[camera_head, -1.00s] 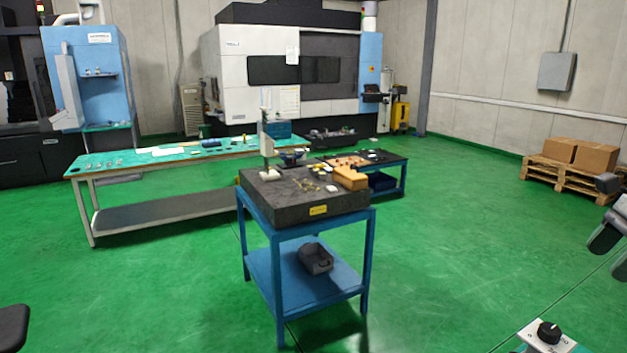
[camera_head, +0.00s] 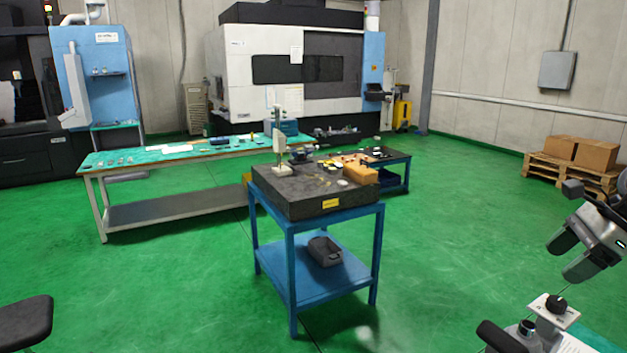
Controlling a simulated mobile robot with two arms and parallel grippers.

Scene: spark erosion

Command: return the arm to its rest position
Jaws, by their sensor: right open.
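My right gripper (camera_head: 574,257) is at the right edge of the head view, with its two dark fingers apart and nothing visible between them. It hangs above a white device with a black knob (camera_head: 555,305) at the lower right. My left gripper is not in the picture.
A blue stand with a dark granite plate (camera_head: 320,207) stands in the middle, with a tan box (camera_head: 362,176) on top. A long workbench (camera_head: 180,208) is behind it at the left. A black seat (camera_head: 25,320) is at the lower left. Green floor (camera_head: 450,220) lies clear right of the stand.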

